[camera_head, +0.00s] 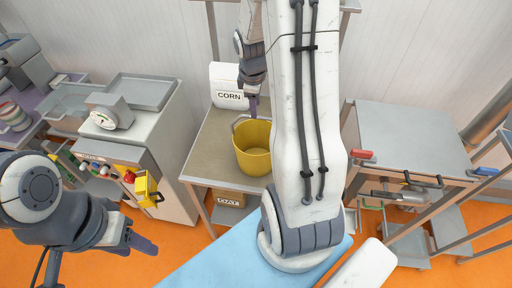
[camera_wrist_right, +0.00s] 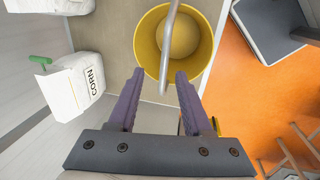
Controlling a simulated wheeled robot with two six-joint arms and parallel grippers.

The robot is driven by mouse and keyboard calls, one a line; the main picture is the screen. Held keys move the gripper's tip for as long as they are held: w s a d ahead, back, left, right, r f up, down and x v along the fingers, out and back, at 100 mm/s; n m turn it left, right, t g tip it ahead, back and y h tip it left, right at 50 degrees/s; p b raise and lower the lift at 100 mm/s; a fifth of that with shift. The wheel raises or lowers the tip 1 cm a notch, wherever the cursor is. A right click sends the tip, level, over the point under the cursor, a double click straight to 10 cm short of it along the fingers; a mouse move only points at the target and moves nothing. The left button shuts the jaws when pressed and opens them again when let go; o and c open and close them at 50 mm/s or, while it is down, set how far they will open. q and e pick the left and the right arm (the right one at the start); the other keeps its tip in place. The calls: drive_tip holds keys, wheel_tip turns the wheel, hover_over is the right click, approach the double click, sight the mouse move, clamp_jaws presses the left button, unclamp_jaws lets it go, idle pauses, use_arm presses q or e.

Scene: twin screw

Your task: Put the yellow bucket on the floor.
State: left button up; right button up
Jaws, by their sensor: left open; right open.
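The yellow bucket (camera_head: 253,152) stands upright on a small metal table (camera_head: 207,150) in the head view. Its grey handle (camera_head: 238,121) is raised. In the right wrist view the bucket (camera_wrist_right: 204,62) is seen from above, empty, with the handle (camera_wrist_right: 168,48) running across its opening. My right gripper (camera_head: 252,104) is above the bucket's back rim in the head view; in the wrist view its purple fingers (camera_wrist_right: 160,82) are open, with the handle's end between their tips. My left gripper (camera_head: 143,243) is at the lower left, away from the bucket. The orange floor (camera_head: 110,262) is visible below the table.
A white CORN bag (camera_head: 228,84) stands behind the bucket, and a carton (camera_head: 229,199) is on the shelf below. A machine with a dial (camera_head: 104,118) stands left of the table; a grey bench (camera_head: 405,135) stands right. Open floor lies at the lower left.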

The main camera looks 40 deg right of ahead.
wheel_tip(320, 180, down, 9)
drive_tip(key=d+p, duration=0.1)
drive_tip(key=shift+w, duration=0.3)
drive_tip(key=shift+r, duration=0.1)
clamp_jaws()
idle(1.4)
